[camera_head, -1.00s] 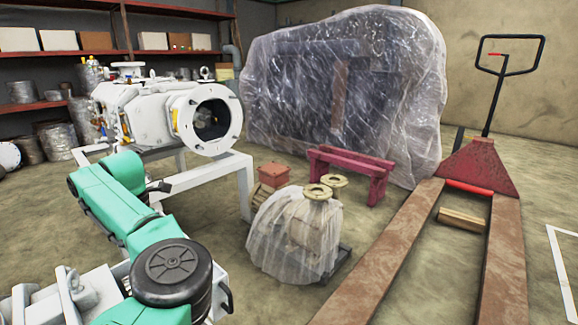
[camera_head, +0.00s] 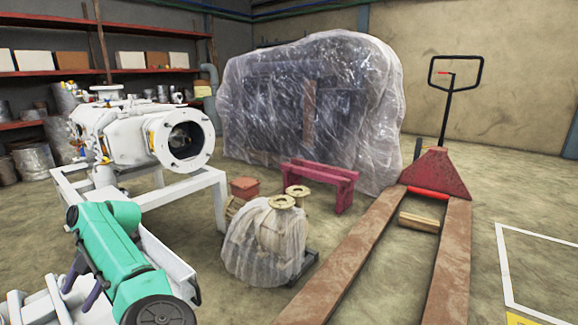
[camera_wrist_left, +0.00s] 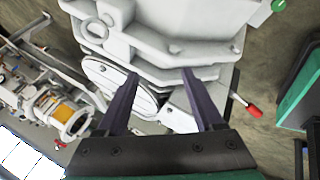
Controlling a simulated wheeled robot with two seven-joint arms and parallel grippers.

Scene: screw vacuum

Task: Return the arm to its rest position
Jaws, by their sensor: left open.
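My left arm, green and white, comes in at the lower left of the head view. My left gripper (camera_head: 78,294) shows there as two dark fingers pointing down over white machinery (camera_head: 40,308). In the left wrist view the left gripper (camera_wrist_left: 158,84) is open, with its fingers spread and nothing held between them. A white machine housing (camera_wrist_left: 175,28) with a round plate (camera_wrist_left: 118,84) lies beyond the fingers; I cannot tell whether they touch it. My right gripper is not in view.
A white pump (camera_head: 130,135) on a white frame (camera_head: 205,182) stands behind my arm. A plastic-wrapped pump (camera_head: 260,240) and a pallet truck (camera_head: 445,265) stand to the right. A red-handled lever (camera_wrist_left: 252,110) is right of the fingers in the wrist view. Open floor lies at the far right.

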